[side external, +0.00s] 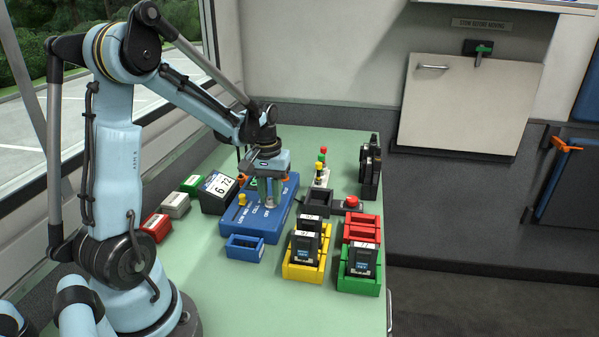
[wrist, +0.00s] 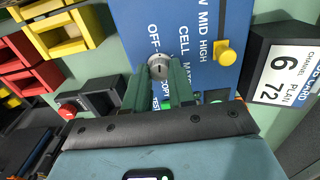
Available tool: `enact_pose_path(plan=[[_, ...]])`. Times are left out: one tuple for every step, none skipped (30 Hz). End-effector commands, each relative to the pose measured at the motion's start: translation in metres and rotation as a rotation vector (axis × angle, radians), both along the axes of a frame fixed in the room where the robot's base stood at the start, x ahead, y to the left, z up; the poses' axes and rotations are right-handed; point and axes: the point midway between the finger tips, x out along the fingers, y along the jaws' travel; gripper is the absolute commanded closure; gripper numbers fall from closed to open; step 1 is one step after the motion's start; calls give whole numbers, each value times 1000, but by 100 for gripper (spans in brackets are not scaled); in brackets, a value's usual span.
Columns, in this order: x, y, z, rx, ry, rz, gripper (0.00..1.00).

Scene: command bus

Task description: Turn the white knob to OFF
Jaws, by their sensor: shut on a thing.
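The white knob (wrist: 158,66) sits on the blue panel (wrist: 185,15), with OFF, COPY and TEST lettered around it. In the wrist view my gripper (wrist: 159,78) has its two fingers on either side of the knob, shut on it. Which label the knob points to I cannot tell. In the side view my gripper (side external: 270,203) reaches straight down onto the blue panel and hides the knob.
A yellow knob (wrist: 225,52) marked LOW, MID, HIGH stands on the same panel. A channel card unit (side external: 217,189) is beside the panel. A yellow tray (side external: 303,272), a green tray (side external: 358,285), a red tray (side external: 361,222) and a red button (side external: 352,201) stand to the right.

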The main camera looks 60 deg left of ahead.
Motion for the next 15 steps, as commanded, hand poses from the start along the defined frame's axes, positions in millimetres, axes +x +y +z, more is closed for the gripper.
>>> enact_pose_path(plan=[[1, 0, 0, 1, -4, 28, 100], [1, 0, 0, 1, -3, 46, 100], [1, 0, 0, 1, -4, 67, 100], [1, 0, 0, 1, -3, 82, 100], [1, 0, 0, 1, -4, 95, 100], [1, 0, 0, 1, -4, 112, 100], [1, 0, 0, 1, -3, 122, 100], [1, 0, 0, 1, -4, 133, 100], [1, 0, 0, 1, -4, 144, 100], [1, 0, 0, 1, -4, 151, 100], [1, 0, 0, 2, -4, 158, 100], [1, 0, 0, 1, -4, 166, 100], [1, 0, 0, 2, -3, 171, 100], [1, 0, 0, 2, -3, 174, 100], [1, 0, 0, 2, -3, 178, 100]])
